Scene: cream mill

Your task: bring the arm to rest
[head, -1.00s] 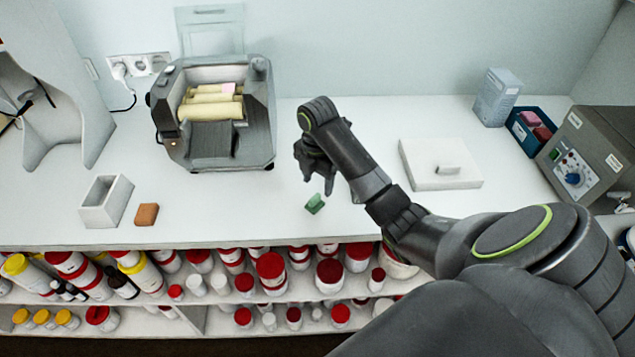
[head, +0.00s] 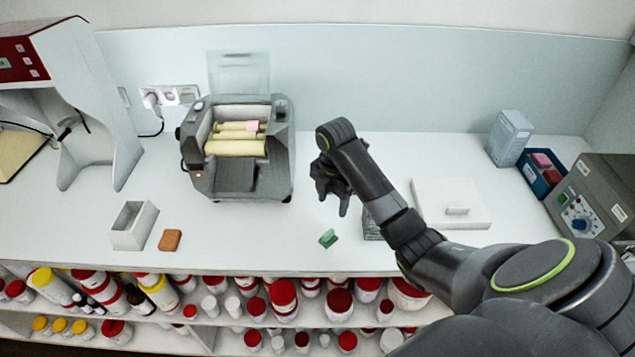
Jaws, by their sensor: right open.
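My right arm reaches in from the lower right over the white counter (head: 310,225). My right gripper (head: 335,205) is open and empty, with its fingers pointing down. It hangs above the counter, just above a small green object (head: 327,238) in the picture and apart from it. My left gripper is not in the head view.
A grey roller mill (head: 240,150) stands left of my right gripper. A white open box (head: 133,225) and an orange-brown block (head: 170,240) lie at front left. A white lidded slab (head: 450,203), a blue bin (head: 541,174) and a grey control box (head: 595,200) stand right. Bottles fill the shelf below.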

